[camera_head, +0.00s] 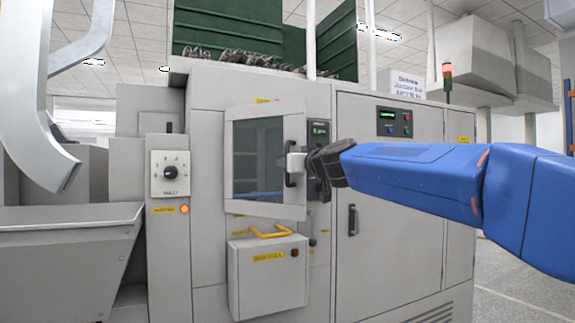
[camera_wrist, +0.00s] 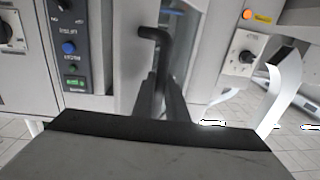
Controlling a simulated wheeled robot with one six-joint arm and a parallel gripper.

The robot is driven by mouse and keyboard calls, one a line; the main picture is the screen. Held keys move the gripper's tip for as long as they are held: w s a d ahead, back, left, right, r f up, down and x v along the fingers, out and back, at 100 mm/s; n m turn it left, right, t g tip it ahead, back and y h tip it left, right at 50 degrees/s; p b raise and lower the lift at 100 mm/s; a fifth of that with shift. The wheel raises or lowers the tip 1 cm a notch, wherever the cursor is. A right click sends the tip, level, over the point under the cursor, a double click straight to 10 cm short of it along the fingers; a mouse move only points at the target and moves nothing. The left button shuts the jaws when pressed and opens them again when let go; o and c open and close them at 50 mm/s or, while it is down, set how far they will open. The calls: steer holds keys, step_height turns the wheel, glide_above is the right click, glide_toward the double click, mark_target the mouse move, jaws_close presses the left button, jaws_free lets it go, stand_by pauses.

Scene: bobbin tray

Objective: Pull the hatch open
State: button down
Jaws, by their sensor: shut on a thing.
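The hatch (camera_head: 229,165) is a pale framed door with a dark window on the front of the grey machine. Its right edge appears to stand a little out from the machine, with the left edge at the hinge side. A black bar handle (camera_head: 289,180) is on its right side; it also shows in the wrist view (camera_wrist: 155,34). My gripper (camera_head: 299,162) reaches in from the right and is shut on the handle. In the wrist view its dark fingers (camera_wrist: 160,100) close around the handle's lower part, which they partly hide.
A control panel (camera_head: 318,133) is just right of the hatch. Below it, a grey box (camera_head: 268,285) with a yellow handle (camera_head: 270,232) juts out. A knob panel (camera_head: 170,174) and a metal hopper (camera_head: 60,260) are at left. A cabinet door handle (camera_head: 353,220) is under my arm.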

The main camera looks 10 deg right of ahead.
steer(key=c, duration=1.8)
jaws_free()
steer(key=shift+o, duration=0.2)
steer(key=v, duration=1.7)
steer(key=shift+s, duration=0.25)
